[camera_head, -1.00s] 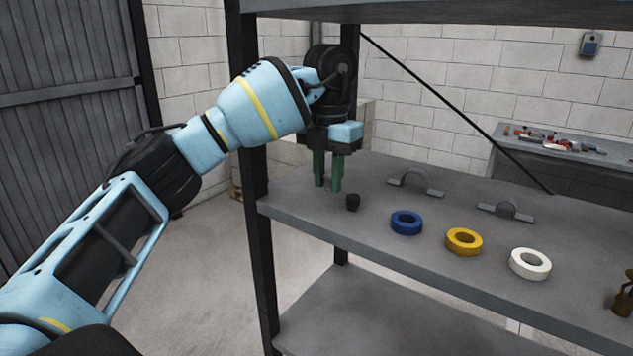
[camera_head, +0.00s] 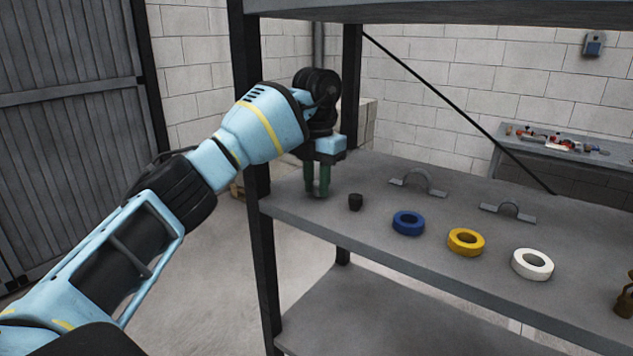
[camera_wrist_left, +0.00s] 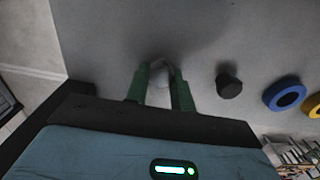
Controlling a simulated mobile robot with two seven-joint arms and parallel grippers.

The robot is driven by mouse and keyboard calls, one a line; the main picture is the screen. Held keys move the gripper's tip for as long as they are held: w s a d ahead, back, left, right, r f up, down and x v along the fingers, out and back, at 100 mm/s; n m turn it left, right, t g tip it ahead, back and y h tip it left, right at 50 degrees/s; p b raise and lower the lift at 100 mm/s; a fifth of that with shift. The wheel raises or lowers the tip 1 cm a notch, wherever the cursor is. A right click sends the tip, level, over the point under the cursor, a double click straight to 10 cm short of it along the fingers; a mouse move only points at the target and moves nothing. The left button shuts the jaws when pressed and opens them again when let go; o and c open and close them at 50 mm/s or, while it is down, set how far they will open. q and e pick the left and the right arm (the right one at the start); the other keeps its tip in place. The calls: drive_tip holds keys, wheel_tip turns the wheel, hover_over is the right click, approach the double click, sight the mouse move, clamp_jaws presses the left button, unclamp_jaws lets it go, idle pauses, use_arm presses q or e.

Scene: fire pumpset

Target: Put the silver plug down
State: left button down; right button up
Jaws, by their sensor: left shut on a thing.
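My left gripper (camera_head: 318,192) points down over the left end of the grey shelf (camera_head: 375,232), its green fingertips close to the shelf surface. It is shut on the silver plug (camera_wrist_left: 160,73), a small pale grey piece between the fingertips in the left wrist view. In the head view the plug is mostly hidden by the fingers. I cannot tell whether the plug touches the shelf. A black plug (camera_head: 355,202) stands on the shelf just right of the gripper; it also shows in the left wrist view (camera_wrist_left: 228,84). My right gripper is not in view.
Blue (camera_head: 408,223), yellow (camera_head: 465,241) and white (camera_head: 532,264) tape rolls lie in a row to the right. Two grey clamps (camera_head: 417,182) (camera_head: 508,210) lie behind them. A black shelf post (camera_head: 257,210) stands left of the gripper. A brass-coloured item (camera_head: 625,300) is at the right edge.

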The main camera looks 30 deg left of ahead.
sight(317, 184)
use_arm(q)
drive_tip(key=shift+f, duration=0.15)
drive_tip(key=c, duration=1.2)
unclamp_jaws()
drive_tip(key=shift+r, duration=3.95)
